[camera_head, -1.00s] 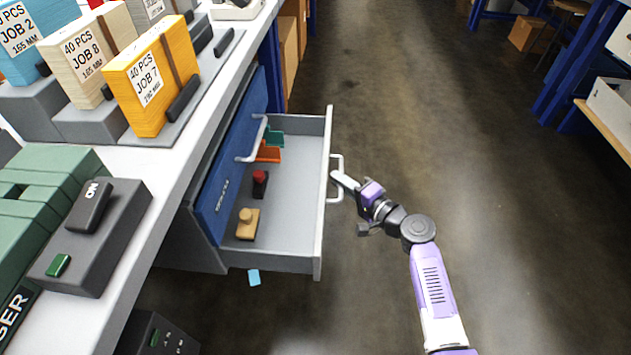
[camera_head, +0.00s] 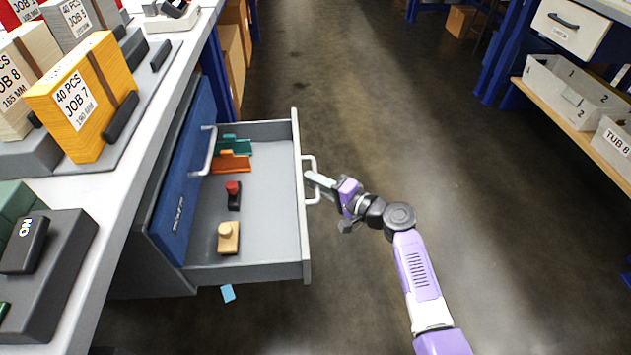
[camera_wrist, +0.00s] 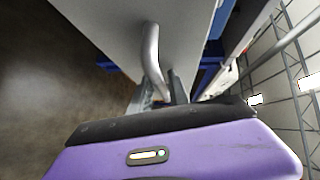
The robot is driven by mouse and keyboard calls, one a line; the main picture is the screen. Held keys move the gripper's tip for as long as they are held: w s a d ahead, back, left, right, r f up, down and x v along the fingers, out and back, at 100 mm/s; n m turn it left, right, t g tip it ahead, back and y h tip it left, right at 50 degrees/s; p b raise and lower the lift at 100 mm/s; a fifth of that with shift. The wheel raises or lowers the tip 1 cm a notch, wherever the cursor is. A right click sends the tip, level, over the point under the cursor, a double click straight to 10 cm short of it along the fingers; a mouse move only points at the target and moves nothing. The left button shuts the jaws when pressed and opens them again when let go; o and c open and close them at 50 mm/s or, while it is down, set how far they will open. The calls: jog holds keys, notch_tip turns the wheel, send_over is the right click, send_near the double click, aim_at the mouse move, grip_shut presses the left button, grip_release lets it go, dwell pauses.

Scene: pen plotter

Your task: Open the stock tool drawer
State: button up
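A grey drawer (camera_head: 275,205) stands pulled out from under the bench in the head view. Its front panel (camera_head: 301,225) faces right and carries a pale bar handle (camera_head: 313,166). Inside lie a green piece (camera_head: 232,143), an orange piece (camera_head: 233,164), a black tool with a red top (camera_head: 234,195) and a tan block with a knob (camera_head: 228,238). My gripper (camera_head: 318,184) is at the handle, its fingers closed around the bar. The wrist view shows the handle (camera_wrist: 151,50) running down between the fingertips (camera_wrist: 162,92). The exact contact is partly hidden.
Above the open drawer is a blue drawer front (camera_head: 185,185) with its own handle (camera_head: 207,152). The bench top (camera_head: 125,190) at left holds boxes, including a yellow JOB 7 box (camera_head: 85,95). The floor (camera_head: 370,110) right of the drawer is clear. Shelving with bins (camera_head: 575,90) stands at far right.

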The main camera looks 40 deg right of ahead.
jog(key=p+v, duration=0.2)
jog(key=v, duration=0.5)
jog(key=shift+s, duration=0.4)
dwell(0.3)
